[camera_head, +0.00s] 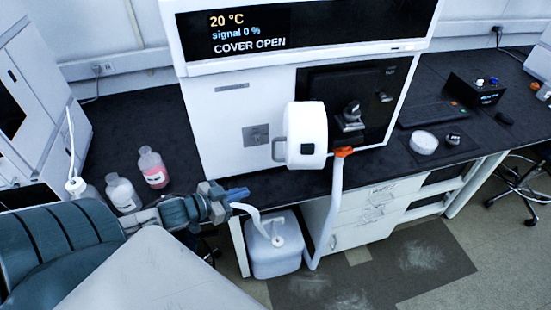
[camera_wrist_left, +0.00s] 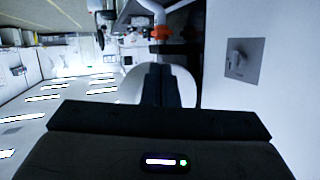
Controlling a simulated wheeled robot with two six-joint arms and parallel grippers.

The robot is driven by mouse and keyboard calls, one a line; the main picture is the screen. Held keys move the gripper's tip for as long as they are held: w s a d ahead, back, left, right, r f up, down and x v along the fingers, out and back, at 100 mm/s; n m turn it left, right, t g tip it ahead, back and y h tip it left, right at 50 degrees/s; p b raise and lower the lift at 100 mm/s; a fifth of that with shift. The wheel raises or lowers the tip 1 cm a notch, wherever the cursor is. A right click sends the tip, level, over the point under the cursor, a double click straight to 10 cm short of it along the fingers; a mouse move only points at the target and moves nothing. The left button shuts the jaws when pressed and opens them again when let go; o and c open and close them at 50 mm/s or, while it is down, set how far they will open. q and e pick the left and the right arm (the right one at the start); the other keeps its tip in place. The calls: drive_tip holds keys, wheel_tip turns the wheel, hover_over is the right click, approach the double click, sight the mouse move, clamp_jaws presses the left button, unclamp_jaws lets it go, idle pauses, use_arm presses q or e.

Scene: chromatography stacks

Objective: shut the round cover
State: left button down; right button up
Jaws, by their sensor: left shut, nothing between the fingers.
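The round cover (camera_head: 308,128) is a thick white disc with a grey handle on its left side. It stands swung out from the front of the white instrument (camera_head: 240,112), beside the dark recessed panel (camera_head: 375,85). The instrument's display (camera_head: 250,30) reads "COVER OPEN". My left gripper (camera_head: 240,194) is shut and empty, low and to the left of the cover, apart from it in the head view. In the left wrist view the shut fingers (camera_wrist_left: 168,85) hide the middle of the white round cover (camera_wrist_left: 186,84). My right gripper is not in view.
Bottles with white (camera_head: 122,194) and pink (camera_head: 153,168) contents stand on the dark bench at left. A white jug (camera_head: 273,247) with tubing is on the floor below the instrument. A white dish (camera_head: 423,142) and a black box (camera_head: 487,92) are at right.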

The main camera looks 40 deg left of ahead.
sight(276, 160)
use_arm(q)
drive_tip(key=a+r+m+g+h, duration=0.3)
drive_tip(key=a+r+m+h, duration=0.25)
drive_tip(key=r+h, duration=0.45)
drive_tip(key=shift+r+b+x, duration=0.2)
drive_tip(key=shift+b+x, duration=3.4)
drive_tip(key=shift+x, duration=3.6)
drive_tip(key=shift+d, duration=0.15)
